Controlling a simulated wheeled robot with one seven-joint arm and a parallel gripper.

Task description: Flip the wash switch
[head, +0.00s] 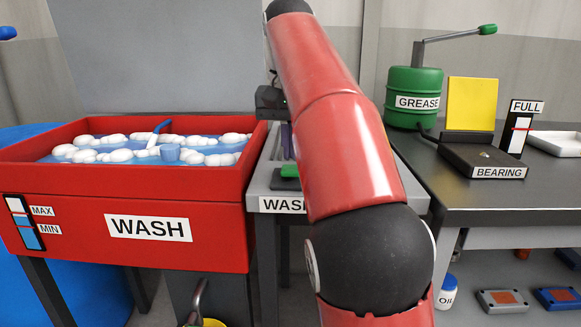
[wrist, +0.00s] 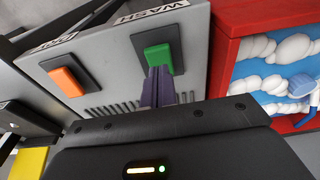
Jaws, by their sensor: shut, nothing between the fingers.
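The wash switch is a green rocker (wrist: 160,55) in a dark frame on a grey control box (wrist: 110,90), beside a WASH label (wrist: 152,12). It also shows in the head view as a small green patch (head: 290,171) left of my arm. My gripper (wrist: 160,72) is shut and empty, its purple fingers together at the green rocker, overlapping its lower edge in the wrist view. I cannot tell whether they touch it. In the head view my arm hides most of the box, and only part of the fingers (head: 287,140) shows.
An orange rocker (wrist: 65,81) sits beside the green one. A red WASH tub (head: 75,140) with blue liquid and foam adjoins the box on the left. On the right, a dark bench (head: 470,206) holds a green GREASE pot (head: 413,85) and a BEARING block (head: 490,160).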

